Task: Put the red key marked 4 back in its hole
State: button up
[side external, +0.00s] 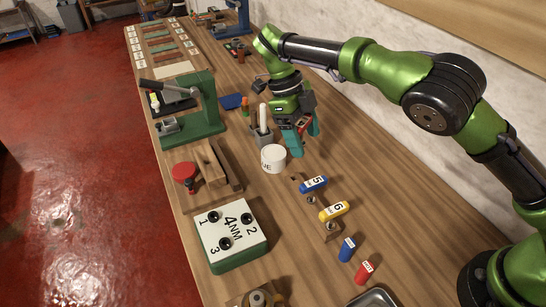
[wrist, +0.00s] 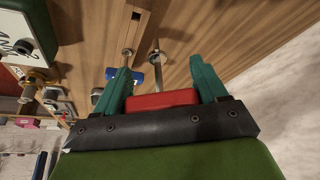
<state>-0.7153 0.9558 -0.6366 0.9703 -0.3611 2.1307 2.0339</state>
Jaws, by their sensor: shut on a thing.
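My gripper (side external: 302,140) hangs above the bench, just behind the white cup, with its teal fingers shut on a red key (side external: 304,124). In the wrist view the red handle (wrist: 160,99) lies between the fingertips; its marking cannot be read. A metal shaft beyond it appears to belong to it. A dark hole (side external: 293,179) shows beside the blue key marked 5 (side external: 313,184); I cannot tell if it is the key's own. The yellow key marked 6 (side external: 333,210) lies nearer the camera, with metal fittings beside both keys.
A white cup (side external: 273,159) stands close to my gripper. A blue key (side external: 347,249) and another red key (side external: 365,271) stand nearer the camera.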

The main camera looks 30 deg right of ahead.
jog(key=m, duration=0.1)
jog(key=m+y, duration=0.1)
jog(key=shift+s+a+r+m+g, duration=0.2)
jog(key=shift+r+m+g, duration=0.05)
jog(key=shift+m+g, duration=0.05)
jog(key=a+m, duration=0.1)
jog(key=m, duration=0.1)
jog(key=s+a+r+m+y, duration=0.1)
jog(key=m, duration=0.1)
jog(key=shift+s+y, duration=0.15)
jog(key=shift+y, duration=0.15)
send_over(298, 183)
jog(key=w, duration=0.1)
jog(key=shift+w+f, duration=0.15)
jog(key=shift+f, duration=2.8)
jog(key=shift+f, duration=2)
jog(key=o, duration=1.4)
jog(key=shift+o, duration=0.2)
jog(key=v, duration=1.2)
jog(key=shift+w, duration=0.1)
